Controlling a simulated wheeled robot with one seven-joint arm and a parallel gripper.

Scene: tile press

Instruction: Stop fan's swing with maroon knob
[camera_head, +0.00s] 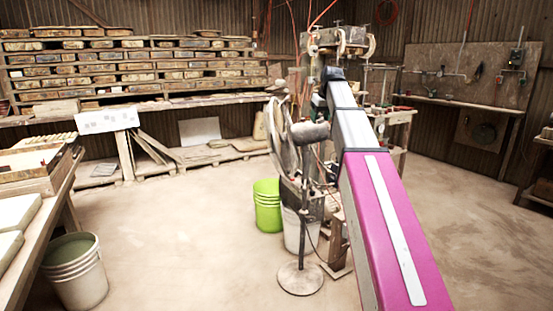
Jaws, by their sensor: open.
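A pedestal fan stands in the middle of the camera_head view. Its grey motor housing (309,132) faces me, its head and guard (280,130) are turned to the left, and its round base (299,279) rests on the floor. I cannot make out a maroon knob on it. My magenta and grey arm reaches from the bottom right up to just right of the fan's head. The arm's far end is dark, and no gripper fingers show there. The arm hides part of what lies behind it.
A lime green bucket (267,205) and a white bucket (298,230) stand close behind the fan. A machine on a wooden stand is behind my arm. A bench and a filled bucket (75,272) are at left. The floor (180,245) between is clear.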

